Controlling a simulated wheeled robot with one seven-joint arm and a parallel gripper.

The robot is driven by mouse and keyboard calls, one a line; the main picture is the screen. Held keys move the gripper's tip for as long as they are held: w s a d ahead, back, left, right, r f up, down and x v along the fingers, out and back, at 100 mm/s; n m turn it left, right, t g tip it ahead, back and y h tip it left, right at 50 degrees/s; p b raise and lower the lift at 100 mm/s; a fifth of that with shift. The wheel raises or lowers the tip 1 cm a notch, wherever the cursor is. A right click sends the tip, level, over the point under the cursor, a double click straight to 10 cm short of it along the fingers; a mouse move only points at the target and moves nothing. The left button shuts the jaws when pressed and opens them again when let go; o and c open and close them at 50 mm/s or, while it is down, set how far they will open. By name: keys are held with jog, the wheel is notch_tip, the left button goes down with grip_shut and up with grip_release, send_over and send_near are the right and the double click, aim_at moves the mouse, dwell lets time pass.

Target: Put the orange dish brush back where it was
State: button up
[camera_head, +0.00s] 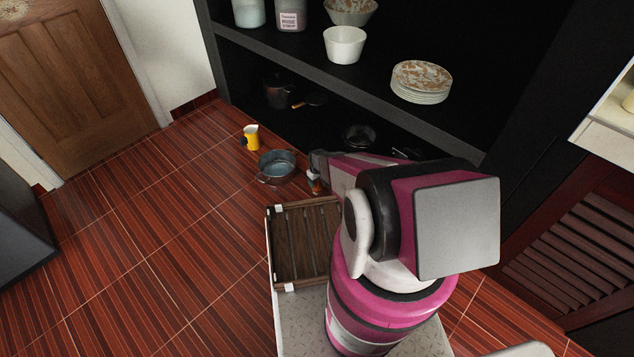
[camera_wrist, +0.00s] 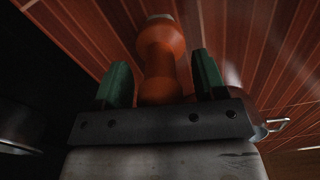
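The orange dish brush (camera_wrist: 162,62) lies lengthwise between the two green fingers of my gripper (camera_wrist: 162,75) in the wrist view. Its pale end points away from the palm. A narrow gap shows between the brush and each finger, so I see no firm contact. In the head view my gripper (camera_head: 317,162) is low in front of the black shelf, right of the steel pot. A small orange part of the brush (camera_head: 314,183) shows just below it; my arm hides the rest.
A steel pot (camera_head: 277,167) and a yellow jug (camera_head: 251,137) stand on the red tiled floor. A dark pan (camera_head: 357,136) is on the low shelf. Above are a white bowl (camera_head: 344,45) and stacked plates (camera_head: 421,82). A wooden slatted tray (camera_head: 297,245) lies near my arm. Floor to the left is clear.

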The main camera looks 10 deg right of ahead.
notch_tip(320, 180, up, 13)
jog(key=shift+s+f, duration=0.1)
jog(key=shift+f, duration=0.1)
jog(key=s+r+m, duration=0.1)
jog(key=s+r, duration=0.6)
jog(key=r, duration=0.5)
jog(key=s+r+m, duration=0.2)
jog(key=s+r, duration=0.5)
jog(key=r, duration=0.5)
jog(key=s+r+m, duration=0.2)
jog(key=s+r, duration=0.5)
jog(key=r, duration=0.5)
